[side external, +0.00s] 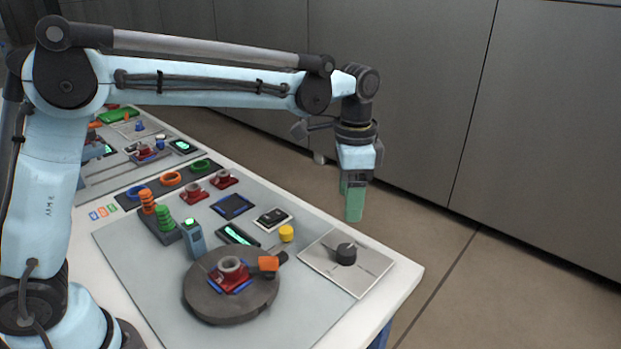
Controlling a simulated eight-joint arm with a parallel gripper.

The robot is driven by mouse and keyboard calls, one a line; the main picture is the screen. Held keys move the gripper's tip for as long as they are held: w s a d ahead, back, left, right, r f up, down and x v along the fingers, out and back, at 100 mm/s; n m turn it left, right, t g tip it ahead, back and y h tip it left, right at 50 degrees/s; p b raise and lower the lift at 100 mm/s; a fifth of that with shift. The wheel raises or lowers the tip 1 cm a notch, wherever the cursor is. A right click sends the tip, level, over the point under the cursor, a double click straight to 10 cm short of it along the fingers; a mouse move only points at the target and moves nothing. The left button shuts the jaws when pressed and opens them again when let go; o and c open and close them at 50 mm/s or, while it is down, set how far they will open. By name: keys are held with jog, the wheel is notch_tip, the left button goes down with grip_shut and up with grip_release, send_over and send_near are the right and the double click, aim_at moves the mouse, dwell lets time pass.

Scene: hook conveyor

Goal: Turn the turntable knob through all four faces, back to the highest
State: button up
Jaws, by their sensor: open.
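A black knob (346,253) stands on a light square plate (325,275) with crossing lines, near the table's right corner. A dark round turntable (205,309) is to its left, carrying a red part (231,270) with a round top in a blue-edged nest. An orange block (268,264) is at the turntable's right edge. My gripper (353,205) points down with green fingers, above the knob in the picture and apart from it. It is open and empty; its fingers overlap from this side. Which face of the part ranks highest cannot be told.
A handheld device (193,238) stands behind the turntable, near stacked orange rings (147,200) and green rings (165,219). A yellow button (286,233) and a black switch (272,217) are behind the knob plate. Several red parts and coloured rings lie farther back.

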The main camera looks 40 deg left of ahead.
aim_at(347, 250)
jog(key=f+n, duration=0.4)
jog(key=n, duration=0.2)
jog(key=f+n, duration=0.4)
jog(key=n, duration=0.2)
jog(key=f+n, duration=0.4)
jog(key=n, duration=0.2)
jog(key=shift+d+f, duration=0.1)
jog(key=shift+d, duration=0.1)
dwell(0.3)
jog(key=c, duration=1.1)
